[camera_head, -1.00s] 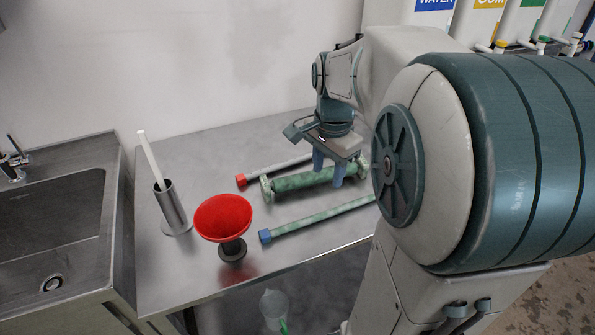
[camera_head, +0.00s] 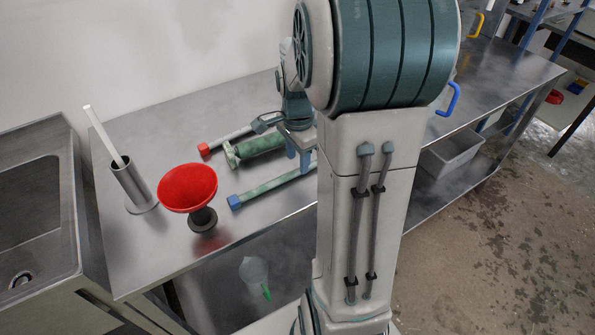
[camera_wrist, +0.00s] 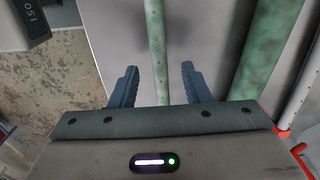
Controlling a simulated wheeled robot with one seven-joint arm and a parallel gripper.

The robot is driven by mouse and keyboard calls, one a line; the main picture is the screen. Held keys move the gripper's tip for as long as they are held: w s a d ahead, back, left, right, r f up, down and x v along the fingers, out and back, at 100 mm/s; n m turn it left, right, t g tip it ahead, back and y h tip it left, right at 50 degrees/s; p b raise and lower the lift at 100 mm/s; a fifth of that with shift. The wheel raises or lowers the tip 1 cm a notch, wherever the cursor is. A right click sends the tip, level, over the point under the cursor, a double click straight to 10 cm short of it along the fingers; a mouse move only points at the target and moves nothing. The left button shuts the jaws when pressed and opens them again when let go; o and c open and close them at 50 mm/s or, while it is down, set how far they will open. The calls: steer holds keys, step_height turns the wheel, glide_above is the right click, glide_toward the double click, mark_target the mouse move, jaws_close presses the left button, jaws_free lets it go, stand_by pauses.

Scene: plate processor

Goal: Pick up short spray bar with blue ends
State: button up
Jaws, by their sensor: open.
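The spray bar with a blue end (camera_head: 268,187) is a thin, mottled green bar lying on the steel table in the head view. Its near-left end cap is blue; its far end is hidden behind my arm. My gripper (camera_head: 298,158) is open and points down over this bar. In the wrist view, my gripper (camera_wrist: 158,70) has its two blue-grey fingers apart, and the thin green bar (camera_wrist: 155,35) runs between them. The bar does not appear to be gripped; the height gap is hard to tell.
A thicker green bar (camera_head: 258,145) lies parallel beside it, then a grey bar with a red end (camera_head: 228,138).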

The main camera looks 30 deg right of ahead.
mark_target(298, 169)
step_height(298, 169, down, 4)
steer(key=shift+r, duration=0.2)
jaws_close()
steer(key=shift+r, duration=0.1)
